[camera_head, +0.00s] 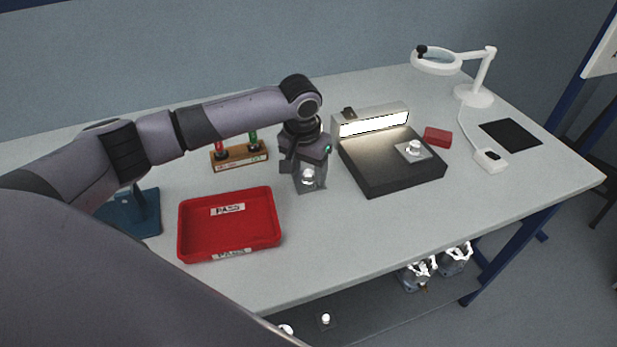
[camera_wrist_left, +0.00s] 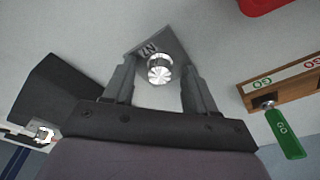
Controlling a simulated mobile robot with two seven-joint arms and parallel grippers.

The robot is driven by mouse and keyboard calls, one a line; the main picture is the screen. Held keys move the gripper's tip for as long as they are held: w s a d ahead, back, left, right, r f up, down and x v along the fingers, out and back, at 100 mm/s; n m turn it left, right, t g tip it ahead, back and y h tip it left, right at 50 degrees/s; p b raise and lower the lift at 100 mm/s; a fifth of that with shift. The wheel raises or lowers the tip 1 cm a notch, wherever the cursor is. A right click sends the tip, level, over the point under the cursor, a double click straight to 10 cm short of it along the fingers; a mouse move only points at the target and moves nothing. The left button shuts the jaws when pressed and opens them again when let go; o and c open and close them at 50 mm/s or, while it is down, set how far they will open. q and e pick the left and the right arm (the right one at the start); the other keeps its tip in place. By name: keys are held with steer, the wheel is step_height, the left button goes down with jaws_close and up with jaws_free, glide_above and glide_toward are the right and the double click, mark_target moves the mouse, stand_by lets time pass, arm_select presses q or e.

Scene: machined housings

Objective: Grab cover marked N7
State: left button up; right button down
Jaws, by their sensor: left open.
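The cover marked N7 (camera_wrist_left: 174,42) is a grey square plate with a shiny round knob (camera_wrist_left: 158,70). In the head view the cover (camera_head: 313,187) lies on the table right of the red tray, partly hidden by my gripper. My left gripper (camera_head: 307,178) points down over it. In the left wrist view my left gripper (camera_wrist_left: 159,66) is open, with one finger on each side of the knob. I cannot tell whether the fingers touch it. Another knobbed cover (camera_head: 409,156) sits on the black platform. My right gripper is not in view.
A red PASS tray (camera_head: 182,222) lies left of the gripper. A wooden stand (camera_head: 240,160) with red and green tags is behind it. A black inspection platform (camera_head: 385,180) with a lit lamp (camera_head: 374,124) stands at right. A magnifier (camera_head: 437,62) and red block (camera_head: 437,137) are farther right.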

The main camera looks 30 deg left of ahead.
arm_select(q)
jaws_close()
steer(key=shift+r, duration=0.1)
